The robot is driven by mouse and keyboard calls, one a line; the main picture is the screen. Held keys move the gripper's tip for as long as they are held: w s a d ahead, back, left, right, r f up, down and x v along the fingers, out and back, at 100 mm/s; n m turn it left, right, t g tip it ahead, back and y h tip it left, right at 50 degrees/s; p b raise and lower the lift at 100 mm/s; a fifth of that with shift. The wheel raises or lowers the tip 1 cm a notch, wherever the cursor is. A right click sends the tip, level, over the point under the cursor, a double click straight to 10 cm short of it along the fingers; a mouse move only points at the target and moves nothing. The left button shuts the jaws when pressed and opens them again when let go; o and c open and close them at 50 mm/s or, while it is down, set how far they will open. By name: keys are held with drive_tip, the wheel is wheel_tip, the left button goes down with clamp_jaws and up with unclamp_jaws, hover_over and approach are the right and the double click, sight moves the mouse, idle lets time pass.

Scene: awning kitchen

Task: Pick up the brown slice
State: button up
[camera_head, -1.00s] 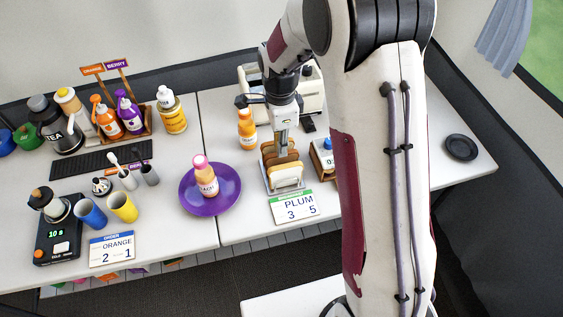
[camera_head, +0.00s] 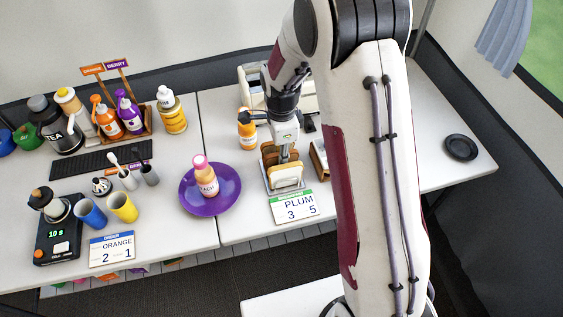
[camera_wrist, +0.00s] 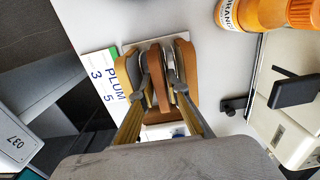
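A small rack (camera_head: 285,190) holds several upright slices behind the PLUM card, in front of the white toaster-like box. In the wrist view a brown slice (camera_wrist: 158,72) stands in the middle, with tan-brown slices on its left (camera_wrist: 132,80) and right (camera_wrist: 187,62). My gripper (camera_head: 284,157) reaches down into the rack from above. In the wrist view my gripper's fingers (camera_wrist: 160,92) lie on either side of the middle brown slice, close to its faces. I cannot tell whether they press on it. The slice's lower part is hidden.
The PLUM card (camera_head: 294,207) stands in front of the rack. An orange bottle (camera_head: 247,130) is behind it to the left. A purple plate (camera_head: 222,203) with a pink-capped bottle (camera_head: 205,178) is to the left. A black dish (camera_head: 461,147) lies far right.

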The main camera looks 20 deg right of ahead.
clamp_jaws()
drive_tip(key=shift+r, duration=0.1)
drive_tip(key=shift+r, duration=4.9)
